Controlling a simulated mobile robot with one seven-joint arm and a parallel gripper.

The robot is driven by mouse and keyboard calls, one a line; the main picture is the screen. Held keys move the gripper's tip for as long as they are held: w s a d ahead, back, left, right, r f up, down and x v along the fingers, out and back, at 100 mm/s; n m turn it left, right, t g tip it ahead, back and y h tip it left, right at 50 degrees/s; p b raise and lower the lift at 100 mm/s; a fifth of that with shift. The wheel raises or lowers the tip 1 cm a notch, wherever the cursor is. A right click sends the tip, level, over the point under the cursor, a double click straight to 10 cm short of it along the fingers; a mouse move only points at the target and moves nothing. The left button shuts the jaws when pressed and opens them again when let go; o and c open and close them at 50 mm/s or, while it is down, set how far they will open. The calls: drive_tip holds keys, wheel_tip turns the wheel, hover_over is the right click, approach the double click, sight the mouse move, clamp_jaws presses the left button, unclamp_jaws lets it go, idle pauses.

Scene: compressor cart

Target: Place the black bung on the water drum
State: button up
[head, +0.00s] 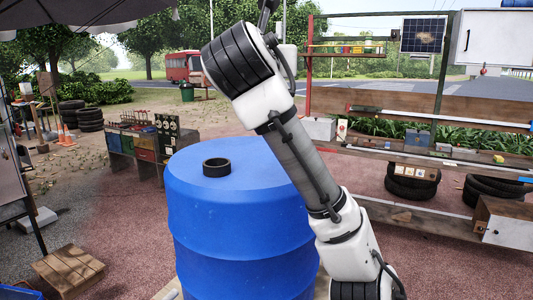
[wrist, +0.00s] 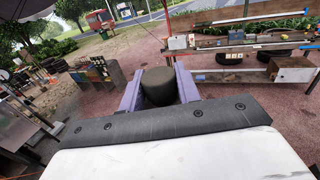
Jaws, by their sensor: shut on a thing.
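The black bung (wrist: 159,88) is a dark, short round plug between the two purple fingers of my gripper (wrist: 158,76) in the wrist view. My gripper is shut on it, and its top faces the camera. The blue water drum (head: 235,235) stands upright in the middle of the head view. A black ring-shaped neck (head: 216,167) with a hollow centre rises from its top, left of my arm. My arm crosses in front of the drum's right side and hides part of it. My gripper is outside the head view. The drum cannot be made out in the wrist view.
A wooden crate (head: 68,271) stands on the ground at the lower left. A low cabinet with coloured drawers (head: 139,152) stands behind the drum at left. A shelf rack (head: 400,142) with tyres (head: 412,184) below is at right.

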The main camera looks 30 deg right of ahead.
wheel_tip(320, 180, down, 16)
drive_tip(key=shift+f+p, duration=0.1)
drive_tip(key=shift+p, duration=0.95)
drive_tip(key=shift+f, duration=0.1)
drive_tip(key=o, duration=1)
drive_tip(key=shift+c, duration=0.2)
drive_tip(key=shift+r, duration=0.2)
drive_tip(key=shift+s+a+f, duration=0.15)
drive_tip(key=shift+s+a, duration=0.1)
drive_tip(key=b+v, duration=0.4)
drive_tip(key=v, duration=0.7)
drive_tip(key=shift+s, duration=0.15)
